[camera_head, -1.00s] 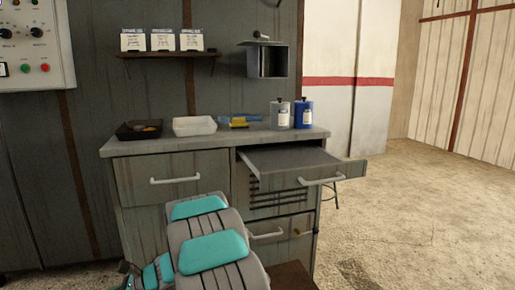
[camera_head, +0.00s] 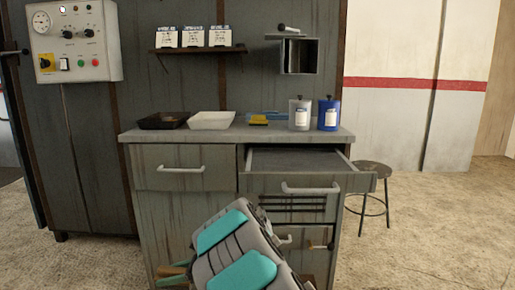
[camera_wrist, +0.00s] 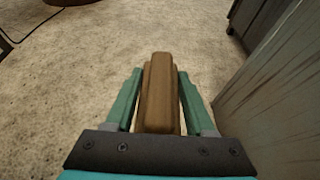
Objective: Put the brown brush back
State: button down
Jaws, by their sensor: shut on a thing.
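The brown brush (camera_wrist: 160,95) is between the two green fingers of my gripper (camera_wrist: 160,105) in the wrist view. The gripper is shut on it, and the brush points forward, away from the wrist. Only its plain brown body shows, and I cannot make out bristles. In the head view my gripper (camera_head: 175,271) is low, in front of the cabinet's lower left part, with a bit of brown at its fingers. My own arm hides part of the cabinet front.
The grey cabinet (camera_head: 160,215) has an open upper right drawer (camera_head: 300,160). On its top are a black tray (camera_head: 164,120), a white tray (camera_head: 211,121), a yellow-blue item (camera_head: 259,119), a grey canister (camera_head: 300,114) and a blue canister (camera_head: 328,114). A stool (camera_head: 374,168) stands right.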

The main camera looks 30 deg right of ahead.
jog(key=shift+f, duration=0.1)
jog(key=shift+d+r, duration=0.1)
jog(key=shift+r, duration=0.1)
jog(key=w+d+r+m+t+h, duration=0.1)
jog(key=w+d+r+m+h, duration=0.1)
jog(key=r, duration=0.6)
jog(key=w+d+r+m+t+h, duration=0.2)
jog(key=w+d+r+m+h, duration=0.1)
jog(key=r, duration=0.4)
jog(key=w+d+r+m+t+h, duration=0.2)
jog(key=r+m+h, duration=0.3)
jog(key=r, duration=0.3)
jog(key=shift+w+d+r+m+h, duration=0.3)
jog(key=shift+d+m+h, duration=0.1)
jog(key=shift+d, duration=0.5)
